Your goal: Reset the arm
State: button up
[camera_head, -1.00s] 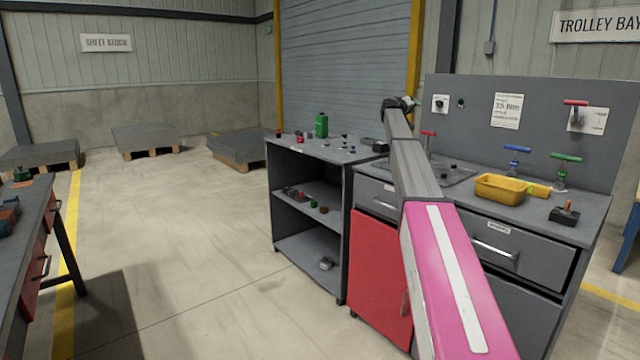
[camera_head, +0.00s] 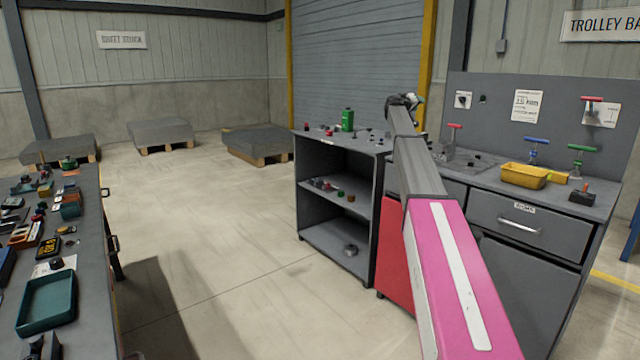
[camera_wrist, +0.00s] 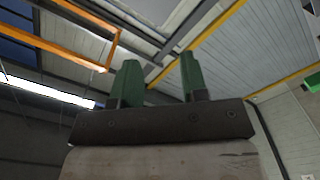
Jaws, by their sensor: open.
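My arm, with a pink and white link and a grey link, reaches forward in the head view. My gripper is at its far end, small and seen from behind near the shutter, so its fingers do not show clearly there. In the wrist view my gripper (camera_wrist: 158,82) shows two green fingers standing apart with nothing between them.
A grey workbench (camera_head: 520,225) with a yellow bin (camera_head: 524,176) stands right. An open shelf unit (camera_head: 335,205) holding small parts and a green bottle (camera_head: 347,120) is beside it. A cluttered table (camera_head: 85,290) with a teal tray (camera_head: 47,303) is left. Floor between is clear.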

jog(key=s+a+f+g+y, duration=0.2)
jog(key=s+a+f, duration=0.2)
jog(key=s+f, duration=0.8)
jog(key=s+a+f+g+y, duration=0.3)
jog(key=s+f, duration=0.5)
jog(key=f, duration=0.8)
jog(key=s+a+f+y, duration=0.2)
jog(key=s+a+f, duration=0.3)
jog(key=s+f, duration=0.7)
jog(key=s+a+f+g+y, duration=0.2)
jog(key=s+a+f, duration=0.2)
jog(key=s, duration=0.7)
jog(key=s+a+f+g+y, duration=0.2)
jog(key=s+a+f, duration=0.3)
jog(key=s+f, duration=0.4)
jog(key=s+a+f+n+g+y, duration=0.1)
jog(key=s+f, duration=0.5)
jog(key=s, duration=0.7)
jog(key=a+g+y, duration=0.1)
jog(key=a+y, duration=0.1)
jog(key=a, duration=0.1)
jog(key=shift+s+a+f, duration=0.25)
jog(key=shift+a+f, duration=0.05)
jog(key=shift+a, duration=0.1)
jog(key=shift+c, duration=0.3)
